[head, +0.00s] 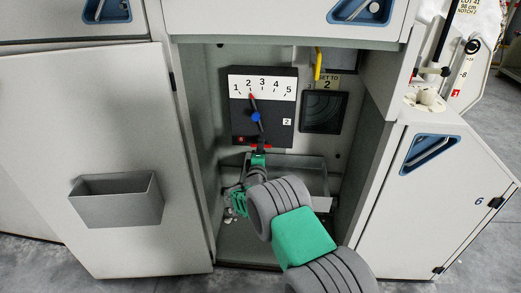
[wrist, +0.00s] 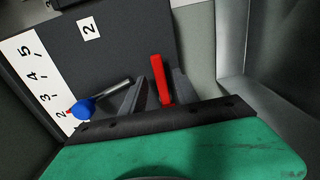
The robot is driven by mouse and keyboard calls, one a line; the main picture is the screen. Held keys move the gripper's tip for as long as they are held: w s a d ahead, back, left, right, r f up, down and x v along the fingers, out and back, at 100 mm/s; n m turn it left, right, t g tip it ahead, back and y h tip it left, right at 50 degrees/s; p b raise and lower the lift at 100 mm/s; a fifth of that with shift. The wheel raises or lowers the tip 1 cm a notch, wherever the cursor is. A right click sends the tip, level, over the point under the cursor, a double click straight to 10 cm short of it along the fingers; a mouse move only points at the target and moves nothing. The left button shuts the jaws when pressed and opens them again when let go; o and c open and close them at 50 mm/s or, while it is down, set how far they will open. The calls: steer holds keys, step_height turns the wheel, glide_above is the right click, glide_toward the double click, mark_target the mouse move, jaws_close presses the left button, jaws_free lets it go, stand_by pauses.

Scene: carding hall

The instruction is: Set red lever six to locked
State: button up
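A red lever (wrist: 160,78) lies at the edge of a dark panel. In the head view it is a short red strip (head: 267,147) along the panel's lower edge, mostly behind my gripper. My gripper (head: 258,151) reaches into the open cabinet at that edge. In the wrist view its dark fingers (wrist: 159,88) stand on both sides of the red lever, with small gaps showing, so it looks open around it. I see no number six or locked mark by this lever.
The panel (head: 276,112) has a 1 to 5 scale and a blue-knobbed lever (head: 256,117) pointing near 2; the knob (wrist: 85,110) is left of my fingers. Cabinet walls are close; a closed door marked 6 (head: 440,200) stands right.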

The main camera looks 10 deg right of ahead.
steer(key=p+v, duration=0.1)
steer(key=v, duration=0.6)
steer(key=shift+s, duration=0.4)
steer(key=s+d+r+m+g+h+p, duration=0.1)
steer(key=d+r+m+g+p, duration=0.2)
steer(key=r, duration=0.4)
steer(key=s+d+r+m+g+h+p, duration=0.1)
steer(key=d+r+m+p, duration=0.3)
steer(key=r+p, duration=0.15)
steer(key=s+d+r+m+g+y+p, duration=0.1)
steer(key=s+d+r+m+g+p, duration=0.35)
steer(key=s+r+p, duration=0.4)
steer(key=s+a+r+m+g+y+p, duration=0.1)
steer(key=s+r+g+p, duration=0.1)
steer(key=s, duration=0.7)
steer(key=s+a+r+m+g+y+p, duration=0.1)
steer(key=s+a+r+g+y+p, duration=0.1)
steer(key=s+r, duration=0.4)
steer(key=s+a+r+m+g+y+p, duration=0.1)
steer(key=s+r+p, duration=0.3)
steer(key=s, duration=0.9)
steer(key=shift+s+a+r+m+g+y+p, duration=0.15)
steer(key=shift+s+r+m+g+y+p, duration=0.15)
steer(key=shift+r+m+g+y, duration=0.2)
